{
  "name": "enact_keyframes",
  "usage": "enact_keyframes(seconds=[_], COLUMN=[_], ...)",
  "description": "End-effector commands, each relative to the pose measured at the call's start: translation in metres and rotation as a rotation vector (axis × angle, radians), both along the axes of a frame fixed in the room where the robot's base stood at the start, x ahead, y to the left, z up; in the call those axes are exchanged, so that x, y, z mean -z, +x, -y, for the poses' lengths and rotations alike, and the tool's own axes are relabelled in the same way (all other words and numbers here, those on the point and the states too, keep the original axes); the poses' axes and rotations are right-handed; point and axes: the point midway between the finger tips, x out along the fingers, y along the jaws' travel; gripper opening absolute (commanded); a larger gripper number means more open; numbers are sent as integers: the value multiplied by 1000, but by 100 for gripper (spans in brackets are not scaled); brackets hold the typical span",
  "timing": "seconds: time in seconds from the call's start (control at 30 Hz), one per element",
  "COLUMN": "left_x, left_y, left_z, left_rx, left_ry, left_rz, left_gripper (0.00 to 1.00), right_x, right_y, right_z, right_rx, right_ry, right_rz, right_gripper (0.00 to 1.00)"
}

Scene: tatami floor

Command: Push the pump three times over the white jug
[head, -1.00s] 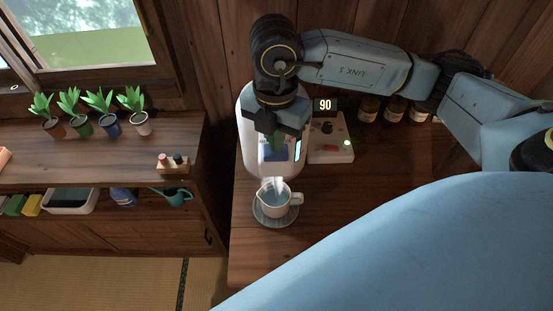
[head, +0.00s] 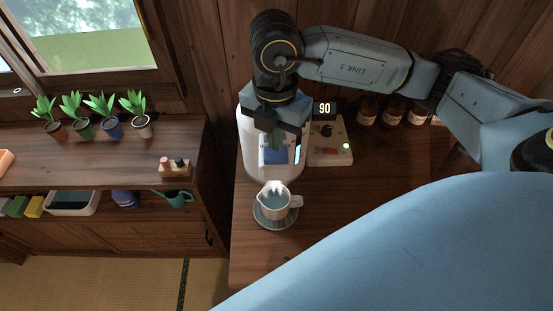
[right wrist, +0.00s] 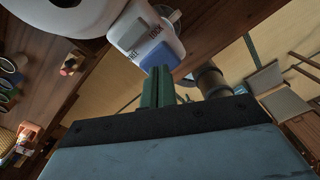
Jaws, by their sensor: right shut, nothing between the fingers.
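The white pump dispenser (head: 250,160) stands on the wooden counter, with a blue patch on its front. Its top is partly hidden by my right gripper (head: 275,143), whose green fingers are shut and empty over it. In the right wrist view the green fingers (right wrist: 158,88) reach to the blue panel (right wrist: 160,54) of the white housing; I cannot tell whether they touch. The white jug (head: 266,208) stands upright in front of the dispenser on a grey saucer (head: 275,226), with its handle to the right and bluish liquid inside. My left gripper is out of view.
A control box (head: 330,150) with a display reading 90 stands right of the dispenser. A lower shelf unit with potted plants (head: 103,112) is at the left. The counter right of the jug is clear.

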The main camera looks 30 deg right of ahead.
Motion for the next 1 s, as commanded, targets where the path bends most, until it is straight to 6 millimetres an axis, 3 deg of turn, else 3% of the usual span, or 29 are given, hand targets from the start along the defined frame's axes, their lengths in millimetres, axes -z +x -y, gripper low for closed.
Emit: enact_keyframes(seconds=[1.0], left_x=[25], left_y=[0], left_z=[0], left_rx=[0], left_ry=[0], left_rz=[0], left_gripper=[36], right_x=[29], right_y=[0], right_z=[0], right_rx=[0], right_ry=[0], right_rz=[-1], right_gripper=[0])
